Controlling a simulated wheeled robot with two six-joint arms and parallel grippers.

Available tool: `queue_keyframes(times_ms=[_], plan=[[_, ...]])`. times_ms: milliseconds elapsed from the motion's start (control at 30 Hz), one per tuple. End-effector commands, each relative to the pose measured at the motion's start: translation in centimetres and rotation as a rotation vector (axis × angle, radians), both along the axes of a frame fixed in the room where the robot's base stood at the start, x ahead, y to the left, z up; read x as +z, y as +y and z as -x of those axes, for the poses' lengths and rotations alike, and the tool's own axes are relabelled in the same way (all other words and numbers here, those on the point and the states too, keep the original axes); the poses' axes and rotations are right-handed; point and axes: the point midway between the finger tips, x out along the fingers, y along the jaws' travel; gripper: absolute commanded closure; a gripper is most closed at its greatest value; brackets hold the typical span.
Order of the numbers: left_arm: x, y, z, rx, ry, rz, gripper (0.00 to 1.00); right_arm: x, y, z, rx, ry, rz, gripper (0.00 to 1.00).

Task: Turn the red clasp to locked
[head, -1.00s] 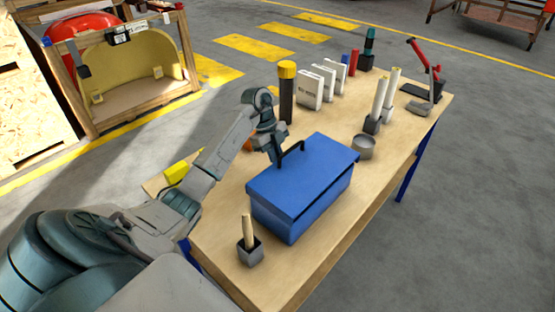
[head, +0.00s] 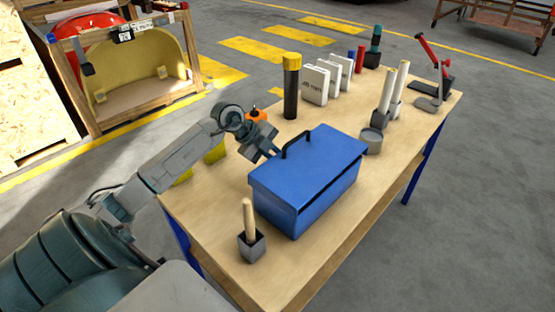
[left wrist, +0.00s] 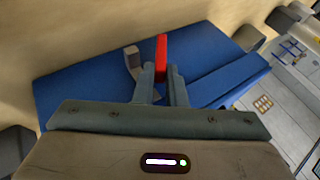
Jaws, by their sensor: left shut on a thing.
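The red clasp (left wrist: 161,52) shows in the left wrist view as an upright red bar between my fingers, against the blue toolbox (left wrist: 95,88). My left gripper (left wrist: 160,72) is shut on it. In the head view, my left gripper (head: 275,151) is low at the toolbox's (head: 310,171) upper left edge, near its black handle (head: 297,144). The clasp is hidden there behind the gripper and box. I cannot tell whether it is locked. My right gripper is not in view.
The toolbox stands on a wooden table (head: 215,215). A grey cup with a stick (head: 251,243) stands in front. The table's front left is mostly clear.

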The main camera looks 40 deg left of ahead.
Motion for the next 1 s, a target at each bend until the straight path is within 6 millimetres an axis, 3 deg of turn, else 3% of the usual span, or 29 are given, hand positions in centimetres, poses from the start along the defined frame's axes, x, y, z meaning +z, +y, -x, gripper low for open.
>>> queue_keyframes(times_ms=[567, 600, 667, 1000], plan=[[-0.18, 0.05, 0.16, 0.001, -0.033, 0.002, 1.00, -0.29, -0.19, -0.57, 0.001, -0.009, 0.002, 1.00], [-0.18, 0.05, 0.15, 0.001, -0.033, 0.002, 0.81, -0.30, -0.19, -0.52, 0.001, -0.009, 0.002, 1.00], [-0.18, 0.05, 0.15, 0.001, -0.033, 0.002, 0.70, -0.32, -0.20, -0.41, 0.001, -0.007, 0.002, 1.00], [-0.05, 0.12, 0.19, 0.001, -0.034, 0.002, 0.67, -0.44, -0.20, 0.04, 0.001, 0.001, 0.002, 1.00]])
